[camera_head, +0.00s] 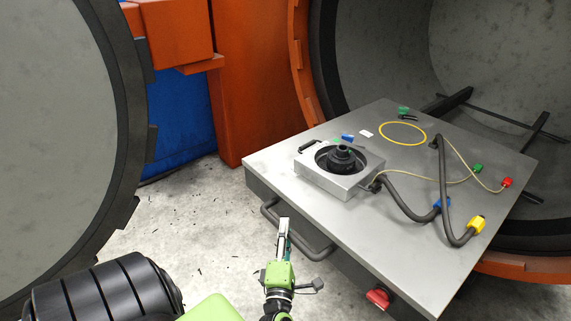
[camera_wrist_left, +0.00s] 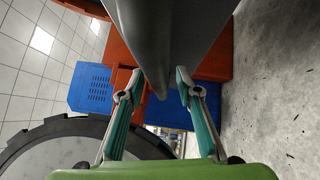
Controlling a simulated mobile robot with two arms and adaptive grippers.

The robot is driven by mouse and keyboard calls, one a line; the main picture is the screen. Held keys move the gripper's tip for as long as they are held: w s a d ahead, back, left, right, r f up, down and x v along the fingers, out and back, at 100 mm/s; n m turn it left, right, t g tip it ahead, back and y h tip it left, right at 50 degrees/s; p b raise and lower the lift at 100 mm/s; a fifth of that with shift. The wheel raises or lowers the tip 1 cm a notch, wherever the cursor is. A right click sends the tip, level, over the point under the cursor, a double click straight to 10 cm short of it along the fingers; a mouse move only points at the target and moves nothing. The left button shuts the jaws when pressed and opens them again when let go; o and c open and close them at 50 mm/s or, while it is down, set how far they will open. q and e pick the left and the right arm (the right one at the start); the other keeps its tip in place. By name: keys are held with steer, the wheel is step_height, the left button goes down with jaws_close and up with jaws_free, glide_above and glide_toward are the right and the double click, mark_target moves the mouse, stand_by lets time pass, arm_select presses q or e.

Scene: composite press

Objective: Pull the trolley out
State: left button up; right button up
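The trolley (camera_head: 285,178) is a grey flat-topped platform that stands partly inside the open round chamber. A dark bar handle (camera_head: 322,252) runs along its near front edge. My left gripper (camera_head: 283,228) is at the middle of this handle in the head view. In the left wrist view the left gripper (camera_wrist_left: 159,78) has its fingers apart, with a grey bar, seemingly the handle (camera_wrist_left: 157,60), between them. Gaps show on both sides of the bar. Whether the fingertips touch it elsewhere is hidden. My right gripper is not in view.
A red knob (camera_head: 378,298) sits on the trolley's front. A square metal fixture (camera_head: 318,178), hoses and a yellow ring (camera_head: 403,123) are on top. The round chamber door (camera_head: 50,130) stands open at left. Concrete floor (camera_head: 185,230) lies free before the trolley.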

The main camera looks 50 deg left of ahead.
arm_select(q)
steer(key=v, duration=0.7)
steer(key=shift+s+d, duration=0.2)
stand_by(0.4)
